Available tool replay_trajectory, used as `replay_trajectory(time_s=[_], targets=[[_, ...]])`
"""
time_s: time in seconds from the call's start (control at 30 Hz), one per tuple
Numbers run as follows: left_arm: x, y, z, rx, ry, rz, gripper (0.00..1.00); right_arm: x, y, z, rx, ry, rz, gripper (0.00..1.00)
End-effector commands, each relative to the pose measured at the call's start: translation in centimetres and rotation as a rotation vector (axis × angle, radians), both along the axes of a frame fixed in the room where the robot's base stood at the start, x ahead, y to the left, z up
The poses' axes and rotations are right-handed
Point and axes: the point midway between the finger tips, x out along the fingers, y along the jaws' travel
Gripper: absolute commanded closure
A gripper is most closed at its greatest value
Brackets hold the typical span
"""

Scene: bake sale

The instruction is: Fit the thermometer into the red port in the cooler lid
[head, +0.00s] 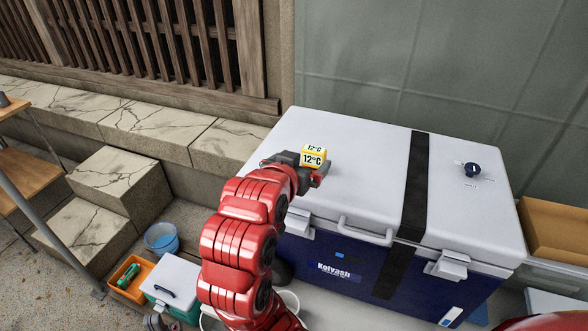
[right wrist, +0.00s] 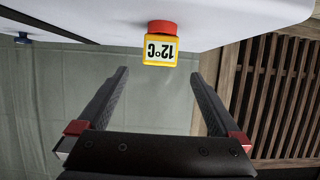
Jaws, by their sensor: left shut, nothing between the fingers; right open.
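The thermometer (head: 314,158) is a small yellow cube with a white face reading 12°C. It stands upright near the left end of the white cooler lid (head: 375,145). In the right wrist view, which is upside down, the thermometer (right wrist: 160,50) sits on the red port (right wrist: 162,27), with no clear gap between them. How deep it sits cannot be told. My right gripper (right wrist: 159,72) is open and empty, its fingertips just short of the thermometer, one to each side.
A dark blue knob (head: 472,169) stands on the lid's right side, beyond a black strap (head: 416,185). A cardboard box (head: 555,230) is right of the cooler. An orange bin (head: 131,292), a blue bucket (head: 161,237) and a small white-lidded cooler (head: 172,270) stand low at left.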

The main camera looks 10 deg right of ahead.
Motion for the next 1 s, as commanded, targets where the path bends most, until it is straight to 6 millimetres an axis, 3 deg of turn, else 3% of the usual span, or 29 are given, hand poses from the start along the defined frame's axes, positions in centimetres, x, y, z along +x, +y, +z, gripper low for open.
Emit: replay_trajectory(time_s=[0.2, 0.4, 0.87, 1.0], targets=[[0.0, 0.0, 0.0, 0.000, 0.000, 0.000, 1.00, -3.3, 2.5, 1.7, 0.002, -0.001, 0.005, 0.00], [0.0, 0.0, 0.0, 0.000, 0.000, 0.000, 1.00, -4.7, 3.1, 2.3, 0.000, 0.001, 0.000, 0.00], [0.0, 0.0, 0.0, 0.000, 0.000, 0.000, 1.00, -4.7, 3.2, 2.4, -0.001, 0.001, -0.001, 0.00], [0.0, 0.0, 0.0, 0.000, 0.000, 0.000, 1.00, -3.9, 2.9, 3.1, -0.063, -0.024, 0.004, 0.00]])
